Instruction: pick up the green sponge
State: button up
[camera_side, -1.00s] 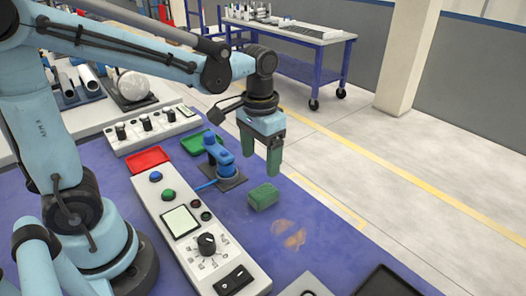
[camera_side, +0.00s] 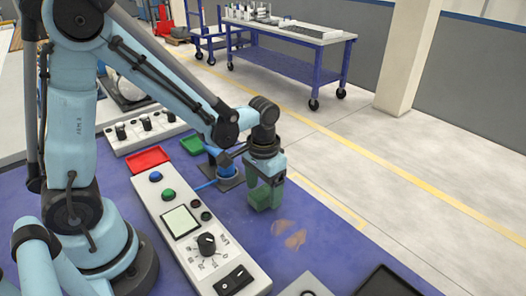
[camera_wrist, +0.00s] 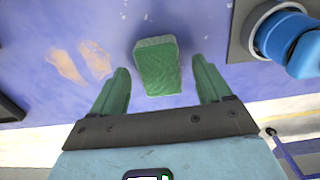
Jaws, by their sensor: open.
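The green sponge (camera_wrist: 158,68) lies on the blue table top. In the wrist view it sits between the two green fingers of my gripper (camera_wrist: 158,88), with a gap on each side. My gripper is open. In the side view my gripper (camera_side: 265,193) is low over the sponge (camera_side: 262,203), and its fingers partly hide the sponge. The fingers and sponge are close in colour there, so their exact edges are hard to tell.
A small blue device (camera_side: 226,172) on a dark base stands just behind my gripper. A control panel (camera_side: 200,235) with buttons and a knob lies to the left. Red (camera_side: 148,160) and green (camera_side: 192,144) trays lie farther back. The table front has worn patches (camera_side: 290,237).

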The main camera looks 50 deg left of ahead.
jog(key=shift+f, duration=0.7)
jog(key=c, duration=1.1)
jog(key=shift+r, duration=0.15)
jog(key=shift+r, duration=0.6)
notch_tip(320, 180, up, 3)
jog(key=shift+f, duration=0.1)
jog(key=s+d+r, duration=0.2)
jog(key=d, duration=0.1)
jog(key=s+d+r, duration=0.2)
jog(key=d, duration=0.1)
jog(key=s+d+r, duration=0.2)
jog(key=d, duration=0.1)
jog(key=shift+s+d+r, duration=0.3)
jog(key=shift+s+r, duration=0.05)
jog(key=shift+s, duration=0.05)
